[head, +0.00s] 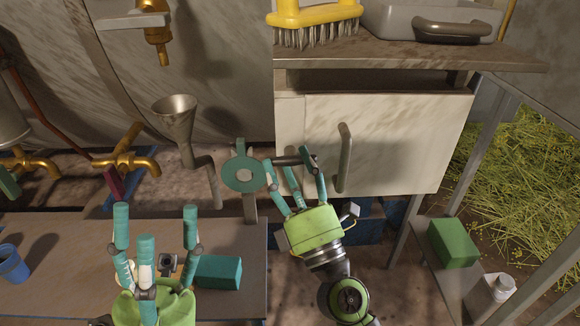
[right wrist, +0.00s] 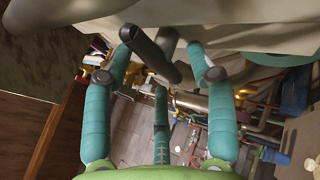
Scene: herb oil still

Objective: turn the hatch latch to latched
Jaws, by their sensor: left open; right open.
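The hatch latch (head: 290,160) is a dark bar lying nearly level by the left part of the pale hatch panel (head: 390,140). The hatch has an upright grey handle (head: 344,158). My right gripper (head: 289,172) is open, with its teal fingers reaching up at the latch. In the right wrist view the dark latch bar (right wrist: 150,52) slants between the spread fingers (right wrist: 160,70); whether any finger touches it I cannot tell. My left gripper (head: 154,222) is open and empty above the bench, fingers pointing up, well away from the latch.
A funnel (head: 176,120) and brass taps (head: 128,162) are further left. A shelf (head: 420,56) with a yellow brush (head: 315,20) overhangs the hatch. A teal block (head: 218,272) lies on the bench.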

